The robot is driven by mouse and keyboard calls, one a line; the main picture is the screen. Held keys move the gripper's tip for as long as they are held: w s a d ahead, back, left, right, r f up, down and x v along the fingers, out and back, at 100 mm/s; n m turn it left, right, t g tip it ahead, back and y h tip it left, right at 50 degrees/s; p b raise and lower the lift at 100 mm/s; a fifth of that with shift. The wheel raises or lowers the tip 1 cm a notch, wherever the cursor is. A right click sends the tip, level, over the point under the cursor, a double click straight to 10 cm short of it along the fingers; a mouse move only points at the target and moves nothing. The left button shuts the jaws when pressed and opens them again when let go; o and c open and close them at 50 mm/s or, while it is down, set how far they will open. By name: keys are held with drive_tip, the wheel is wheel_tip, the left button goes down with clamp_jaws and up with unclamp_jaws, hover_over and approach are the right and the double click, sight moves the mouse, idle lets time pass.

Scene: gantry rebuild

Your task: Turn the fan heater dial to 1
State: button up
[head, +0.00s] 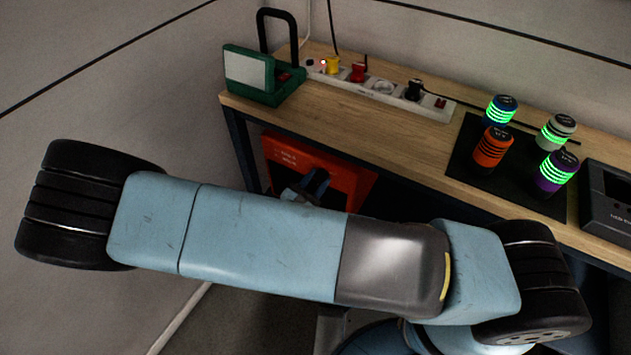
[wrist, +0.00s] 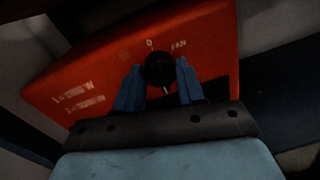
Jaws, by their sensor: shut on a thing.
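The fan heater (head: 284,150) is an orange-red box under the workbench in the head view, partly hidden by my arm. Its face (wrist: 85,75) fills much of the wrist view, with pale lettering on the left. The round black dial (wrist: 158,68) sits near its upper middle. A small 0-like mark is above the dial and blurred marks are to its right; a pale line shows at its lower edge. My gripper (wrist: 159,76) has its two blue fingers shut on the dial, one on each side. In the head view the dial is hidden.
Above the heater is the wooden workbench (head: 420,150). On it stand a green lamp (head: 262,95), a white power strip (head: 384,88) with several plugs, and a black mat (head: 465,160) with several banded cylinders. The bench leg (head: 240,145) is close left of the heater.

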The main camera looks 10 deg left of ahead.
drive_tip(key=shift+c, duration=1)
drive_tip(key=shift+a+n+t, duration=0.1)
drive_tip(key=shift+n+t, duration=0.3)
drive_tip(key=shift+n, duration=5.8)
drive_tip(key=o, duration=1)
drive_tip(key=shift+f, duration=0.1)
